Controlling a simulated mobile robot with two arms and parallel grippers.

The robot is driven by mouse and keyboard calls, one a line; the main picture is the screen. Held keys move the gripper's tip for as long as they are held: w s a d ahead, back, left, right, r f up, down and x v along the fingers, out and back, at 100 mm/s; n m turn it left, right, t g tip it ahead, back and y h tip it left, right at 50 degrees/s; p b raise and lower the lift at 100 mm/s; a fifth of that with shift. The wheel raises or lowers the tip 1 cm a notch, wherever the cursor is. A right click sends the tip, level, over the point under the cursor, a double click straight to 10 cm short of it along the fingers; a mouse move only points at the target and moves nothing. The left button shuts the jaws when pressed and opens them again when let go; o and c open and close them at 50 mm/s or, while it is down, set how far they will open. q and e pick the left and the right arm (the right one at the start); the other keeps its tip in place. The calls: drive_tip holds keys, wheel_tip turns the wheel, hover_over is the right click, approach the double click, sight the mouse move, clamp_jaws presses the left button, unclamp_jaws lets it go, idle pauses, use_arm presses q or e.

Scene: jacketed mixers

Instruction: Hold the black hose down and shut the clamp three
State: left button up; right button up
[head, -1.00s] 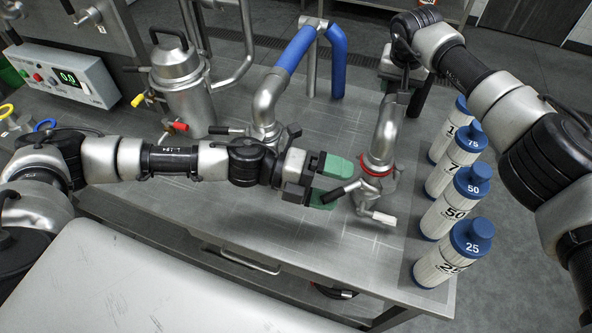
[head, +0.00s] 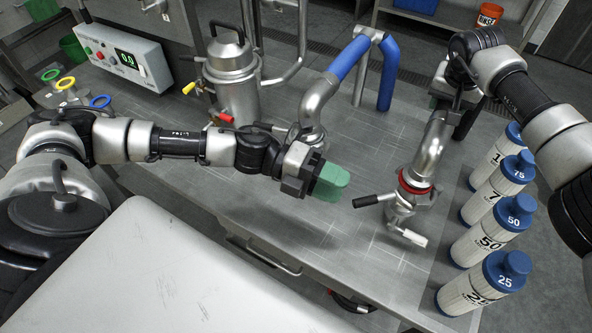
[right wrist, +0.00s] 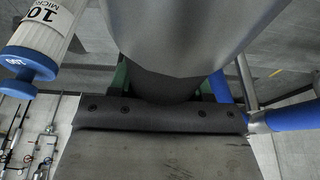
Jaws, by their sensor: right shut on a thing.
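The black hose (head: 468,119) bends down behind the metal elbow (head: 433,145) at the right of the table in the head view. My right gripper (right wrist: 168,88) is shut on the dark hose, its green fingers on either side; the hose hides part of them.
Blue-capped filter bottles (head: 483,283) line the table's right side. A blue hose (head: 350,58) with its own elbow (head: 317,105) stands behind my left gripper. A metal pot (head: 231,75) and control box (head: 125,55) are further left. The table front is clear.

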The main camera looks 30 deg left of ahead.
use_arm(q)
drive_tip(key=s+a, duration=0.1)
drive_tip(key=a, duration=0.6)
idle(0.5)
drive_tip(key=shift+s+d, duration=0.1)
